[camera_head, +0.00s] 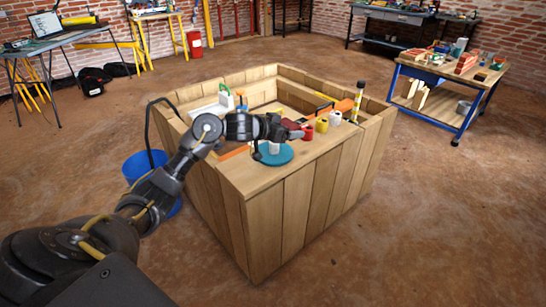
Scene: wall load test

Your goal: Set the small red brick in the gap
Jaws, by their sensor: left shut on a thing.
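My left gripper (292,134) reaches in from the left over the wooden box-like bench. It is shut, and a small dark red brick (291,124) shows at its fingers; the gripper partly hides it. The gap cannot be made out at this size. My right gripper is out of view.
A red roll (307,133), a yellow roll (321,125) and a white roll (335,118) stand just right of the gripper. A blue round dish (274,155) lies below it. A yellow-black post (358,99) stands at the right corner. A blue bucket (142,166) is on the floor.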

